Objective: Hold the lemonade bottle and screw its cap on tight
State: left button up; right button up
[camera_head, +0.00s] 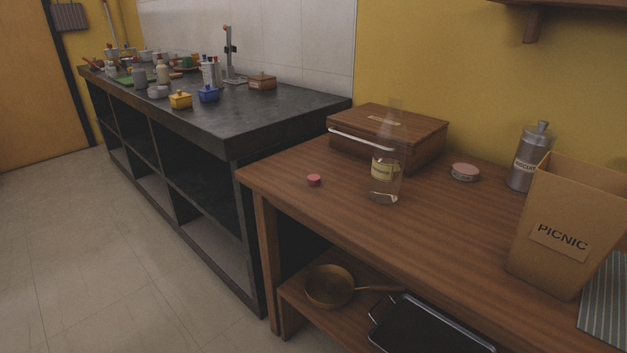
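A clear glass bottle (386,171) with a pale label stands upright on the wooden table, in front of a wooden box. The label's text is too small to read surely. Its narrow neck shows no cap on top. A small red cap (314,180) lies on the table to the left of the bottle, apart from it, near the table's left end. Neither of my grippers is in the head view.
The wooden box (424,136) with a light handle sits behind the bottle. A low round tin (464,172), a steel canister (529,158) and a PICNIC bag (561,232) stand to the right. A pan (330,287) is on the lower shelf. The table's front middle is clear.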

aim_at(391, 137)
jog(key=i+j+z, duration=0.2)
jog(key=i+z, duration=0.25)
jog(key=i+j+z, duration=0.15)
jog(key=j+z, duration=0.25)
jog(key=i+j+z, duration=0.25)
jog(key=z, duration=0.2)
